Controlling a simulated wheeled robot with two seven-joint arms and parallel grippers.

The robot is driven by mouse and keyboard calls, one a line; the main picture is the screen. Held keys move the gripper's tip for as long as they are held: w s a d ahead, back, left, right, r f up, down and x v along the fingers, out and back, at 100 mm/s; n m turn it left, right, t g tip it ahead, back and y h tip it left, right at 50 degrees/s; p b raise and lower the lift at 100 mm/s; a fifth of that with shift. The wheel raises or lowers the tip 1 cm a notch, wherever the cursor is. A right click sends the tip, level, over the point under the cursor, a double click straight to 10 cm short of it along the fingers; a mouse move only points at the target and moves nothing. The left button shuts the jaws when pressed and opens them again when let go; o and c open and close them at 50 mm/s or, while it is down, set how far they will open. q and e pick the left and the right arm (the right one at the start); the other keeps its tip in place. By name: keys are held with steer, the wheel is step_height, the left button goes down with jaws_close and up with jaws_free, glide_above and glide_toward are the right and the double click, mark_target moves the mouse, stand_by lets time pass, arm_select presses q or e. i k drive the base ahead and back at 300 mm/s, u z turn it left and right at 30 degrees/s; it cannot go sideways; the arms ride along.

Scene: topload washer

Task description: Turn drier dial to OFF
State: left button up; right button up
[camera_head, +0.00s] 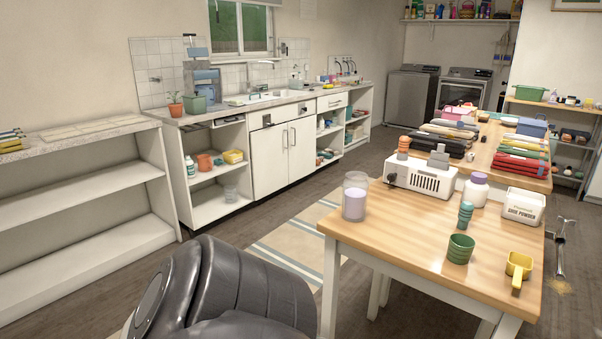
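Two grey appliances stand side by side against the far wall. The right one (463,90) has a pale front around a dark door and a raised control panel (468,72) at its top back edge. The left one (411,93) is plain and darker. I cannot tell by label which is the drier. No dial or OFF mark can be made out at this distance. Neither gripper is in view. A large dark arm part, which appears to be mine, fills the bottom left.
A wooden table (410,245) with jars, cups and a white box stands at the front right. A second table (478,150) with folded cloths stands behind it. Counters and a sink (272,97) line the left wall.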

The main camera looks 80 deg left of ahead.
mark_target(390, 178)
steer(key=u, duration=2.8)
